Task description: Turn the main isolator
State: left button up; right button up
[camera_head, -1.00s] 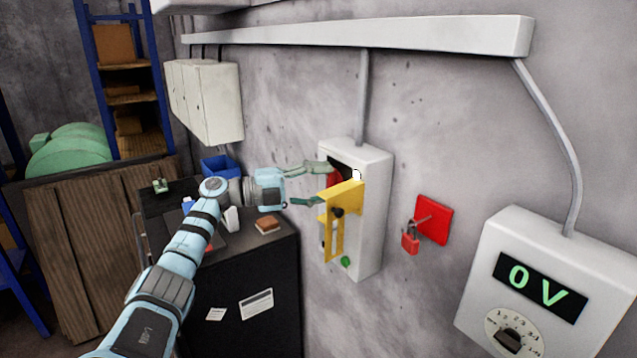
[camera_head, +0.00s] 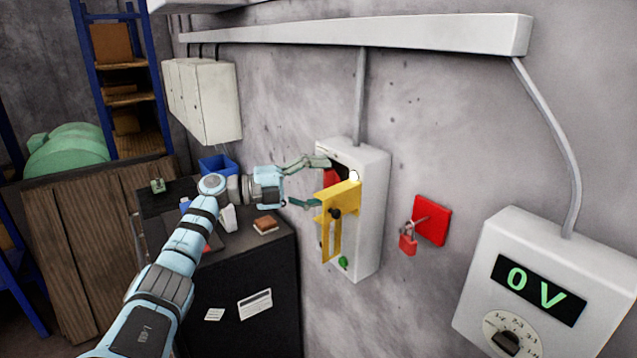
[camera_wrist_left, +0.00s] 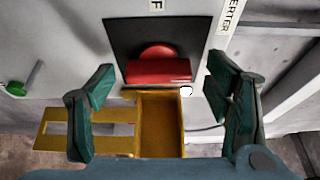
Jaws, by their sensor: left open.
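The main isolator is a red handle (camera_wrist_left: 158,70) on a black plate (camera_wrist_left: 120,42) on the front of a white wall box (camera_head: 366,215). In the head view the red handle (camera_head: 332,175) is partly hidden by my left gripper and a yellow bracket (camera_head: 337,197). My left gripper (camera_head: 316,183) is open in front of the box, its fingers apart above and below the handle's level. In the left wrist view the open fingers (camera_wrist_left: 158,100) stand on either side of the handle, with nothing between them touching visibly. My right gripper is not in view.
The yellow bracket (camera_wrist_left: 160,125) juts out just beside the handle, between the fingers in the wrist view. A green knob (camera_head: 343,262) sits low on the box. A red plate (camera_head: 432,220) with a padlock (camera_head: 408,243) and a 0 V meter (camera_head: 540,290) are to the right.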

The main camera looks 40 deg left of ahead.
pick_arm(q)
jog(key=shift+s, duration=0.1)
jog(key=v, duration=1.2)
